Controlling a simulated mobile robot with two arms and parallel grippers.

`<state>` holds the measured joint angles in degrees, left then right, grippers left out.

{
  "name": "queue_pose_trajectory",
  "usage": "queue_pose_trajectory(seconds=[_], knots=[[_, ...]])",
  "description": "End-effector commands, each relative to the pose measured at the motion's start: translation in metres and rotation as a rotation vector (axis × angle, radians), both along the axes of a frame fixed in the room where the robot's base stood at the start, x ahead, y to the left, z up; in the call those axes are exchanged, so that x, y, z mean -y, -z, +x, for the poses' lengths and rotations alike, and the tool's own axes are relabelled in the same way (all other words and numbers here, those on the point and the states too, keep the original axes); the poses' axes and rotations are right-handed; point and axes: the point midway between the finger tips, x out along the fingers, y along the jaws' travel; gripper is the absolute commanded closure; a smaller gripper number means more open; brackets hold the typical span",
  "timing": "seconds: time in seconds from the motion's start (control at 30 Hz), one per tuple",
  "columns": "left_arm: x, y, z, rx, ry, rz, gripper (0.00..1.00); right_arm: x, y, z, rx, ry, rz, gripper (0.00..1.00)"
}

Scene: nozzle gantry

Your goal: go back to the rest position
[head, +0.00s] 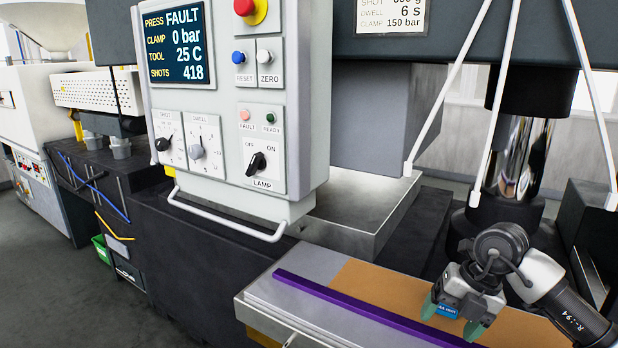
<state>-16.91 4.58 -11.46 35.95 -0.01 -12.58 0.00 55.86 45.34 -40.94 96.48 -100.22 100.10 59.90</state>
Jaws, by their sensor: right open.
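My right gripper (455,316) is at the lower right of the head view, above the tan mat (375,288) on the metal table. Its green fingertips are apart. A small blue label shows between or behind the fingers, and I cannot tell what it belongs to. A long purple bar (340,300) lies along the table to the left of the gripper. My left gripper is not in view.
A grey control panel (225,100) with a bottom handle (225,218) stands left of centre; its screen reads FAULT, 0 bar, 25 C. White slanted rods (495,100) and a chrome column (520,165) rise near my right arm. Open floor (45,270) shows at the left.

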Motion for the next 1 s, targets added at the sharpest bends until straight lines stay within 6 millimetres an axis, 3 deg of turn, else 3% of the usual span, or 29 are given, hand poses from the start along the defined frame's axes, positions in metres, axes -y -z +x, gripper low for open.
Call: queue_pose_trajectory(seconds=[0.3,0.4,0.53,0.67,0.8,0.9,1.0], knots=[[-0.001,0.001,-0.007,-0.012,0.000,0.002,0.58,-0.105,0.011,-0.020,0.117,-0.155,0.501,0.24],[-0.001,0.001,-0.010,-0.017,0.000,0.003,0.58,-0.145,0.000,-0.034,0.176,-0.160,0.768,0.24],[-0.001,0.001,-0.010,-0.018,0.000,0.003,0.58,-0.178,-0.027,-0.046,0.259,-0.068,1.125,0.24],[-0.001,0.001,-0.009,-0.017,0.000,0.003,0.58,-0.182,-0.052,-0.050,0.334,0.135,1.429,0.24],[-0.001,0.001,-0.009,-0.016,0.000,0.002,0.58,-0.161,-0.063,-0.044,0.394,0.469,1.668,0.24],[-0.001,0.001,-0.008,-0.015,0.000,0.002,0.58,-0.135,-0.053,-0.040,0.415,0.766,1.762,0.24],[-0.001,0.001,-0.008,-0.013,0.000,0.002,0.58,-0.106,-0.029,-0.039,0.412,1.094,1.778,0.24]])
